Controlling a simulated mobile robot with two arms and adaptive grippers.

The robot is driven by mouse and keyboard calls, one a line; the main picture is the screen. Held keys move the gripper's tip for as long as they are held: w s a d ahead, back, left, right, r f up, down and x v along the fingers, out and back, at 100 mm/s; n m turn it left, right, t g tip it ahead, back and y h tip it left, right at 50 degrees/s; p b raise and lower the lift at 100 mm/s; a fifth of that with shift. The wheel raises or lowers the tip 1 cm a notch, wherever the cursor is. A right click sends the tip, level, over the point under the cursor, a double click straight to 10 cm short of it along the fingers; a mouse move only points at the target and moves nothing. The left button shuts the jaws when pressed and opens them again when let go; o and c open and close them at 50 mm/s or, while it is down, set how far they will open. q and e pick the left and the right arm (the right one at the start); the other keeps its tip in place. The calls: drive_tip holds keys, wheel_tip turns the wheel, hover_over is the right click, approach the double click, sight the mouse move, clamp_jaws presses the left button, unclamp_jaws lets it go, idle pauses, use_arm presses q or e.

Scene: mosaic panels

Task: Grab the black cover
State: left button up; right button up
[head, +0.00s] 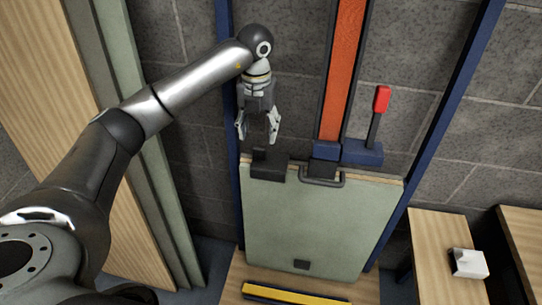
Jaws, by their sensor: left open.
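A black cover (269,166) sits over the top edge of a pale green panel (318,225), left of a dark handle. It looks like a small dark block hooked on the edge. My left gripper (259,135) is open and empty. It points down just above the black cover, with a small gap seen between them. Whether its fingers line up with the cover in depth is hard to tell. My right gripper is not in view.
A dark handle (322,181) and a blue clamp with a red-tipped lever (381,100) are right of the cover. An orange post (343,70) rises behind. Blue uprights flank the panel. A wooden table (445,240) with a white block (468,263) stands at right.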

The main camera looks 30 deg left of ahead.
sight(258, 149)
use_arm(q)
drive_tip(key=shift+s+f, duration=0.25)
drive_tip(key=shift+f, duration=1)
drive_tip(key=shift+w+f+p, duration=0.1)
drive_tip(key=shift+f+p, duration=0.3)
drive_tip(key=shift+p, duration=0.15)
wheel_tip(258, 149, down, 4)
drive_tip(key=shift+f+p, duration=0.1)
drive_tip(key=shift+p, duration=0.7)
drive_tip(key=shift+f, duration=0.1)
drive_tip(key=c, duration=1.1)
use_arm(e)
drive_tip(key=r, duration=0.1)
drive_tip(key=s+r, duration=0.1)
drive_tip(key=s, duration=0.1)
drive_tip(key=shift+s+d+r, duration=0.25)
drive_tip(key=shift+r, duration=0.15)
